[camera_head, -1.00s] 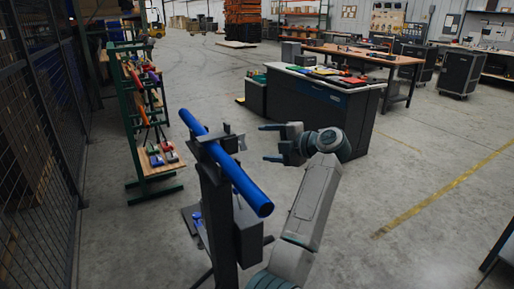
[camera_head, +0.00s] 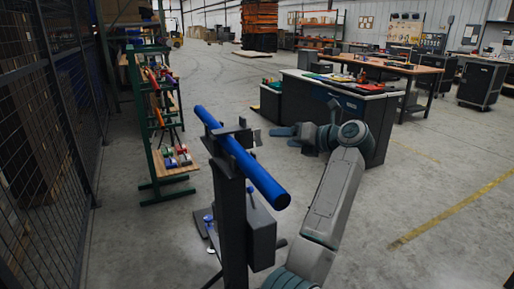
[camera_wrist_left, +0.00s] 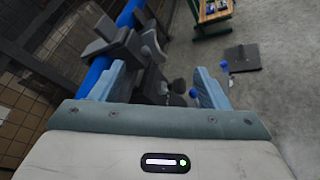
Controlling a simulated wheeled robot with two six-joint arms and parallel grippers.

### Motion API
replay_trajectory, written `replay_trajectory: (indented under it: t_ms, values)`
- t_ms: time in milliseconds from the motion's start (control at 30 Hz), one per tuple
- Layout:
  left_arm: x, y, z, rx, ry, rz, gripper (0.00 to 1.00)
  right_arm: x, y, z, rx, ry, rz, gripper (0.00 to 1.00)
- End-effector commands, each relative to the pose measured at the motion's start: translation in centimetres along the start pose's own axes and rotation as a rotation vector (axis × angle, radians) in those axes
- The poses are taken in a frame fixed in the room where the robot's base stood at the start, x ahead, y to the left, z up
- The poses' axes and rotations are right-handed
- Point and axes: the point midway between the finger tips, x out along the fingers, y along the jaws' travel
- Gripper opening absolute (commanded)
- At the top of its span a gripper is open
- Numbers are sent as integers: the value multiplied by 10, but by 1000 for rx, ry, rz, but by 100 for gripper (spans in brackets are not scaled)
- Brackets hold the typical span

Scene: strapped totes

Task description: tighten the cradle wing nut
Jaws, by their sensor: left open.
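A blue pipe (camera_head: 245,160) lies tilted across a grey cradle (camera_head: 222,140) on top of a dark stand (camera_head: 232,220). The cradle (camera_wrist_left: 112,42) and pipe (camera_wrist_left: 98,74) also show in the left wrist view, at upper left. My left gripper (camera_head: 284,137) is open and empty, to the right of the cradle and apart from it. In the left wrist view its fingers (camera_wrist_left: 158,78) stand wide apart with the stand beyond them. I cannot clearly make out the wing nut. My right gripper is not in view.
A green-framed rack (camera_head: 150,120) with coloured items stands left of the stand, beside a mesh fence (camera_head: 50,150). A dark cabinet (camera_head: 325,108) with coloured items on top stands behind the gripper. The floor at right is clear.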

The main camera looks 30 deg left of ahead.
Motion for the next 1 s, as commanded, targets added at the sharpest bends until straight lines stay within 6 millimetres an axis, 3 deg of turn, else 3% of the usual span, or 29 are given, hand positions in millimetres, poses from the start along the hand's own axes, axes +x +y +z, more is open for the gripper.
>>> replay_trajectory:
  t_ms: [200,500,700,800,1000]
  values:
    - [5,-3,-3,-575,-2,1,69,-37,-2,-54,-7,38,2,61]
    - [9,-2,-4,-1367,-1,0,69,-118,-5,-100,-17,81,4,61]
    - [11,0,-3,-1825,0,-2,69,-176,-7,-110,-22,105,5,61]
    - [11,1,-3,-1975,0,-2,69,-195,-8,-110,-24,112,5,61]
    - [14,4,-1,-2098,0,-1,69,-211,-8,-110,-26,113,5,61]
